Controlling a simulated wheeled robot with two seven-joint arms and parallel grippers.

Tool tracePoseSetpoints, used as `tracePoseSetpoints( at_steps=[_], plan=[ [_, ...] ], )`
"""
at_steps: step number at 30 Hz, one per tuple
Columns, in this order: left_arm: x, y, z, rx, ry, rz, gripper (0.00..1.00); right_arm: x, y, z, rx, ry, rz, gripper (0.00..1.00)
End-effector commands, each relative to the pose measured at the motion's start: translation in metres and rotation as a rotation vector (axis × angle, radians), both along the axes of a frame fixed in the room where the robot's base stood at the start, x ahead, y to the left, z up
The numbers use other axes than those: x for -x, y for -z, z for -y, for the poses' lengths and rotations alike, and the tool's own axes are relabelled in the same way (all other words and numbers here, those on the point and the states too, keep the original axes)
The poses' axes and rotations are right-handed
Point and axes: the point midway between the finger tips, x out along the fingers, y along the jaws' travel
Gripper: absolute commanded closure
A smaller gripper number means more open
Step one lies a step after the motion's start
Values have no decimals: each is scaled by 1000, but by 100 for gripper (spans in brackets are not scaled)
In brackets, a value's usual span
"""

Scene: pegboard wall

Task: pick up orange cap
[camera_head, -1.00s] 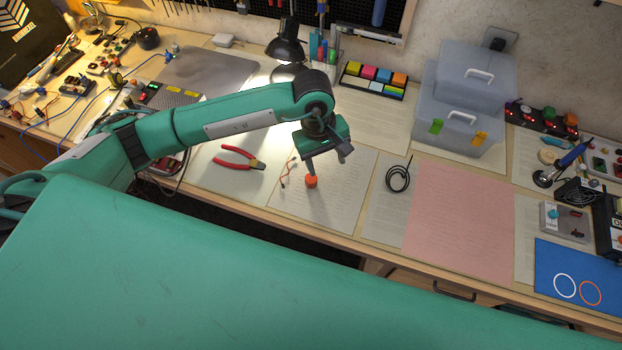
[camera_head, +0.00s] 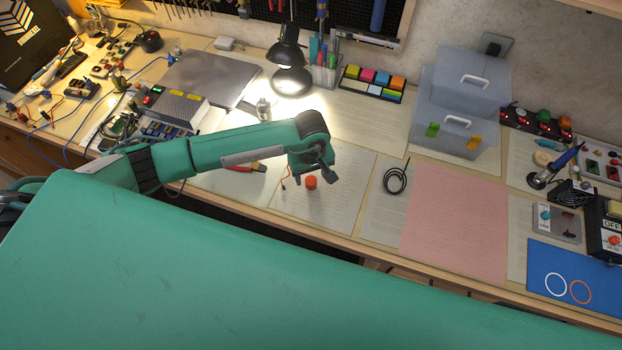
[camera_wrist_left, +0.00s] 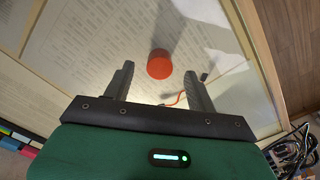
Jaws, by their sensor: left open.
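The orange cap (camera_head: 311,183) stands on a printed white sheet near the bench's front edge. In the left wrist view the cap (camera_wrist_left: 159,64) lies between and just beyond the tips of the two fingers, apart from both. My left gripper (camera_wrist_left: 158,80) is open and empty. In the head view my left gripper (camera_head: 315,178) hangs close over the cap, its fingers partly hidden by the arm. My right gripper is not in view.
Red wire leads (camera_head: 285,180) lie just left of the cap. Red-handled pliers (camera_head: 245,167) are partly hidden behind my left arm. A black cable coil (camera_head: 396,180) and a pink sheet (camera_head: 455,222) lie to the right. A lit lamp (camera_head: 291,60) stands behind.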

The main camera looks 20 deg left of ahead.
Motion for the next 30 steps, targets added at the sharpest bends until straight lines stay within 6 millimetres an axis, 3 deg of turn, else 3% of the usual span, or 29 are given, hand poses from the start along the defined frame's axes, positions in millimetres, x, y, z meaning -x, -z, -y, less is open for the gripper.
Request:
tracePoseSetpoints(
  at_steps=[1, 7, 15, 16, 23, 30],
  plan=[
    [0, 3, 0, 1, -3, -4, 43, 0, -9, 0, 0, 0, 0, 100],
    [-1, 27, -1, 1, -1, -2, 43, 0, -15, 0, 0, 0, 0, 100],
    [-2, 32, -1, 1, 0, 1, 43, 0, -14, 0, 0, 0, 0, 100],
    [-2, 32, -1, 1, 0, 1, 45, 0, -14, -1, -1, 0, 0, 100],
    [-2, 32, -1, 1, 0, 1, 90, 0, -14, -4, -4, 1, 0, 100],
    [-2, 32, -1, 1, 0, 1, 90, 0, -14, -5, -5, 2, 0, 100]
  ],
)
